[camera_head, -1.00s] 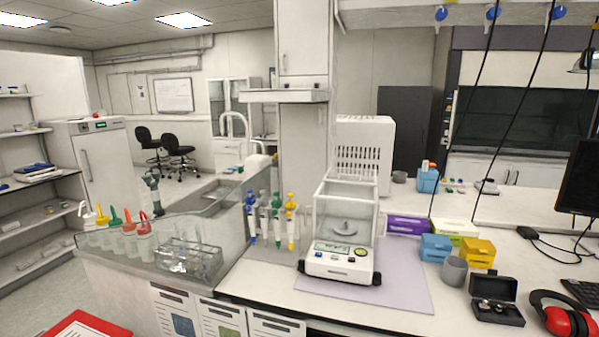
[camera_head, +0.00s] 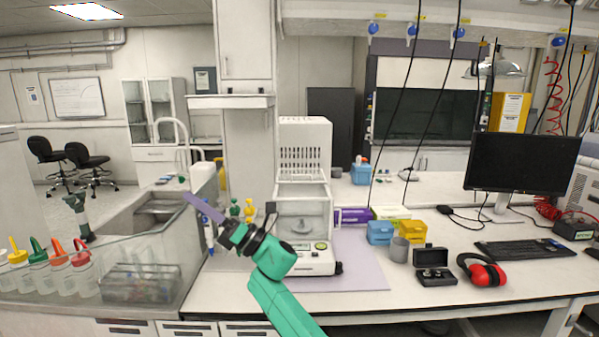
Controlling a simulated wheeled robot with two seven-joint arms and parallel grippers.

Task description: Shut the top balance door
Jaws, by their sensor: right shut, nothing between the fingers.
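The balance (camera_head: 308,262) stands on a pale lilac mat, a white instrument with a small display and a clear draft shield (camera_head: 303,212). A round pan shows inside the shield. The top of the shield (camera_head: 302,188) is clear with a pale frame; how far its top door is open is too small to tell. My right gripper (camera_head: 198,203), on a green arm with a dark wrist, is shut and empty. It points up and left, left of the balance and in front of the pipettes, apart from the shield. My left gripper is out of view.
Green and yellow pipettes (camera_head: 249,208) stand left of the balance, partly behind my arm. Capped bottles (camera_head: 58,268) and a clear rack (camera_head: 140,284) are at the left. Blue (camera_head: 380,233) and yellow boxes, a grey cup (camera_head: 399,250) and red earmuffs (camera_head: 482,272) lie right.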

